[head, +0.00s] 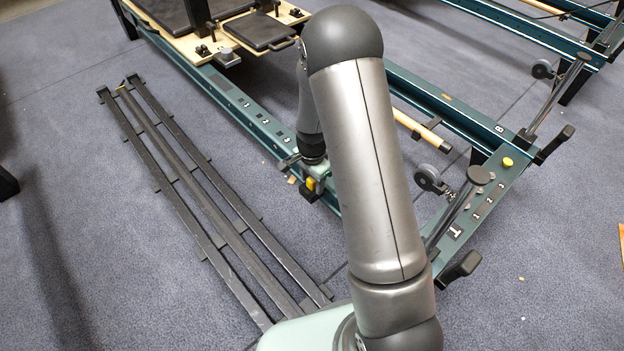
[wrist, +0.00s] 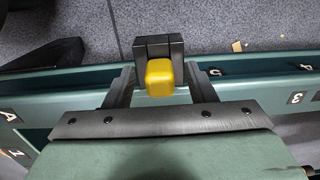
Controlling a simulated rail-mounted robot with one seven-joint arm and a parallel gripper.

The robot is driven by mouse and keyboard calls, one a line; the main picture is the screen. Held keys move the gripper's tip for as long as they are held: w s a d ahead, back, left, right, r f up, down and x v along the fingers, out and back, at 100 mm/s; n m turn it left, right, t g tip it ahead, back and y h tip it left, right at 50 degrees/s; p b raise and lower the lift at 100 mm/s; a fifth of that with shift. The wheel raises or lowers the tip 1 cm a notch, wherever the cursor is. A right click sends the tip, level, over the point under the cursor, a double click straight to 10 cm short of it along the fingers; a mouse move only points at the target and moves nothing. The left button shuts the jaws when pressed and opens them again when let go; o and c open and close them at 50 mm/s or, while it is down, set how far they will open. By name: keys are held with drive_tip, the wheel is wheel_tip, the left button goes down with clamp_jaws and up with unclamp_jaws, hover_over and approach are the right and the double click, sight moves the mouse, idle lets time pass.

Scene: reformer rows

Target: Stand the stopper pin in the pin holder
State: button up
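The stopper pin shows as a yellow head (wrist: 160,78) in the wrist view. It lies over a black block, which looks like the pin holder (wrist: 158,45), at the outer side of the green rail. In the head view the small yellow head (head: 310,184) and the black block (head: 308,195) show beside the rail. My gripper (wrist: 159,72) is open, with one finger on each side of the yellow head and a visible gap to both. The pin's shaft is hidden, so I cannot tell how deep it sits.
The green reformer rail (head: 255,118) carries numbered marks. A dark three-bar rack (head: 190,190) lies on the carpet at the left. A second yellow knob (head: 508,162) is on the reformer's end plate, near black handles and a roller. Open carpet lies between rack and rail.

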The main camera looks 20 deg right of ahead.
wheel_tip(320, 180, up, 18)
drive_tip(key=p, duration=0.5)
drive_tip(key=shift+f+p, duration=0.25)
drive_tip(key=shift+p, duration=0.15)
